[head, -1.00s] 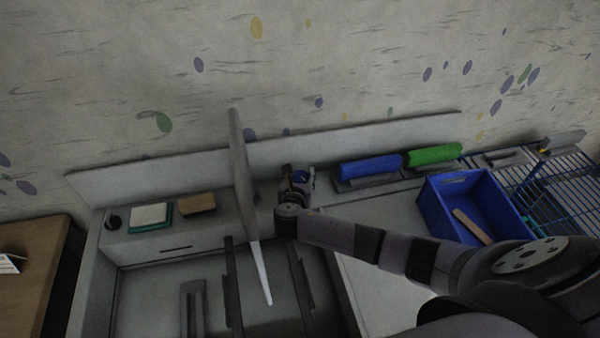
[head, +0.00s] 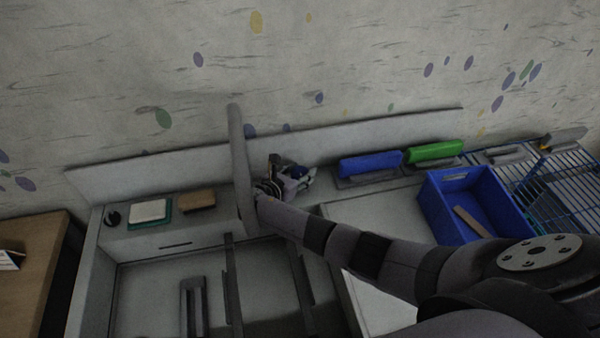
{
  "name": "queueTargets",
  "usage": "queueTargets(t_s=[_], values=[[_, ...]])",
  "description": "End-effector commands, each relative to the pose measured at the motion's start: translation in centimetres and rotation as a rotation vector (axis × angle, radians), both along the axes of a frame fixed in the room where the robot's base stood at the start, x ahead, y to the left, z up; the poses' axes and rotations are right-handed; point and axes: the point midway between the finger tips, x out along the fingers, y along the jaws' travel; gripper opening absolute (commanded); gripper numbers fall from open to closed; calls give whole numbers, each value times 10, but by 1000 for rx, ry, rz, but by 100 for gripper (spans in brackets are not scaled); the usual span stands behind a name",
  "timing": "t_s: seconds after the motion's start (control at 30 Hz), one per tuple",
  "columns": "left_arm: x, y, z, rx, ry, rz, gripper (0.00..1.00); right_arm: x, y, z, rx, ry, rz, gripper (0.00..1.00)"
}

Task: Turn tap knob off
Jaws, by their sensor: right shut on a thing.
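The grey tap spout (head: 238,150) stands at the back of the sink (head: 262,285), in front of the low back wall. No water stream shows below its end. My right gripper (head: 298,180) is just right of the spout's base, its arm coming in from the right. It is shut on the tap knob, which is mostly hidden by the fingers; a small dark blue patch shows between them. My left gripper is out of view.
A blue crate (head: 484,230) stands on the right, beside a blue wire rack (head: 565,190).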

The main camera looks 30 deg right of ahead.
Motion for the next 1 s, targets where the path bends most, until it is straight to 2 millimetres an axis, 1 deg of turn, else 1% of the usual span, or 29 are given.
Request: queueTargets(t_s=[0.23, 0.27, 0.57, 0.77, 0.87, 1.0], values=[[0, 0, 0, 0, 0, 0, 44, 1, -1, 1, 1, -3, -2, 15], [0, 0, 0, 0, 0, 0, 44, 1, -1, 1, 1, -3, -2, 43], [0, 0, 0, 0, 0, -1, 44, 0, -1, 1, 1, -2, -1, 63], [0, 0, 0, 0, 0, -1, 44, 0, -1, 0, 0, -1, 0, 64], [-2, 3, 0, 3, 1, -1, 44, 0, 0, 1, 0, -1, 0, 64], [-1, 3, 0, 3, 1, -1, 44, -5, 10, 5, 3, -3, 2, 64]])
